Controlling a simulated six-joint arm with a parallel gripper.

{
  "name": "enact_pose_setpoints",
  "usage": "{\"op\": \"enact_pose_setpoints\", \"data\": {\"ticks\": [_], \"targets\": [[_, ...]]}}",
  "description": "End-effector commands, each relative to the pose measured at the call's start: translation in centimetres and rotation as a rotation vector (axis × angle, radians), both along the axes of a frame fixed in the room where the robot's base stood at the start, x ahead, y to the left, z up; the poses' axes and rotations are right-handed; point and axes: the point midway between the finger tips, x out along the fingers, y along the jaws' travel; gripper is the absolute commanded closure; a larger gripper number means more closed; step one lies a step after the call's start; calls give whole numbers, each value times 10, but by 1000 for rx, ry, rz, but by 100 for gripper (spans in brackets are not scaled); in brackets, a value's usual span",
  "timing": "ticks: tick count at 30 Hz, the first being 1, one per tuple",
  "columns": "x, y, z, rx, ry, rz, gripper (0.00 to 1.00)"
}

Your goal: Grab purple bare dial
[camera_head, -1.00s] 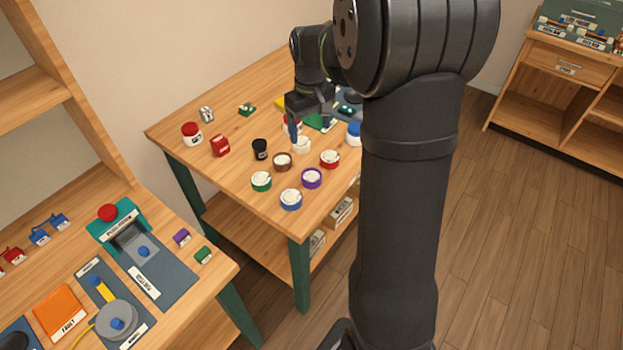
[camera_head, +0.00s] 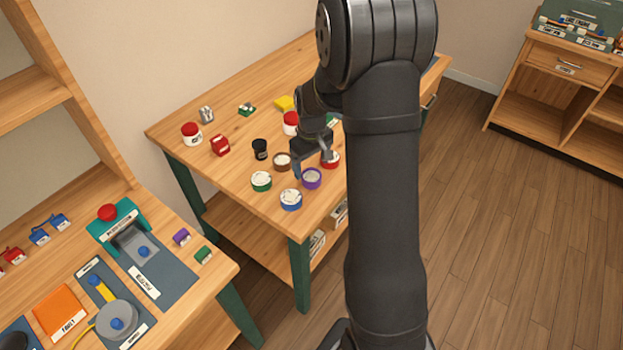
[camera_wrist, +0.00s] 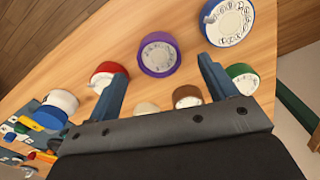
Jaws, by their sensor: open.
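The purple dial (camera_head: 311,179) is a round purple ring with a pale face, near the front edge of the wooden table. In the wrist view the purple dial (camera_wrist: 158,54) lies ahead of my gripper, between the lines of its two fingers and beyond their tips. My gripper (camera_head: 314,166) is open and empty, above the table just over the purple dial. In the wrist view my gripper (camera_wrist: 160,72) shows both blue-grey fingers spread wide, with no contact on the dial visible.
Close around it are a red dial (camera_wrist: 108,74), a blue dial (camera_head: 291,199), a green dial (camera_head: 261,181) and a brown dial (camera_head: 282,161). A black cup (camera_head: 260,149) stands farther left. The table's front edge is close by; bare wood surrounds the purple dial.

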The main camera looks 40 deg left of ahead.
Motion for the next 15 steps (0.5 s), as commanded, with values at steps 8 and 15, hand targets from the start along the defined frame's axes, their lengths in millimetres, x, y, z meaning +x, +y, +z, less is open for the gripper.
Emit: {"op": "enact_pose_setpoints", "data": {"ticks": [8,15], "targets": [[3,2,-39,-2,3,0,22],[3,3,-45,-1,0,0,22]]}}
